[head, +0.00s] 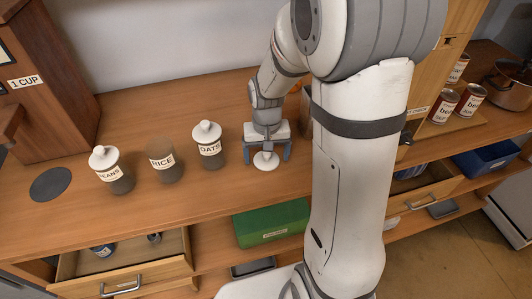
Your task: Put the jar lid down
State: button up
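A white jar lid (265,162) with a small knob lies at the counter, right of the oats jar, directly below my gripper. My gripper (267,153) points down over it, with its two blue-grey fingers spread wide on either side of the lid. The fingers look apart from the lid, so the gripper appears open. The rice jar (162,160) stands upright without a lid. The beans jar (112,170) and the oats jar (208,146) stand on either side of it with white knobbed lids on.
A dark round disc (50,184) lies on the wooden counter (150,207) at the left. A green box (270,225) is below the front edge. An open drawer (128,268) sticks out lower left. Red cans (443,106) and a pot (508,88) stand at the right.

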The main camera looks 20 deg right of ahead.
aim_at(267, 154)
jog(key=shift+r, duration=0.1)
notch_tip(267, 154, up, 11)
jog(key=s+r+n+t, duration=0.1)
jog(key=s+r+t, duration=0.1)
jog(key=s, duration=1.2)
jog(key=shift+n+t, duration=0.4)
jog(key=shift+t, duration=0.1)
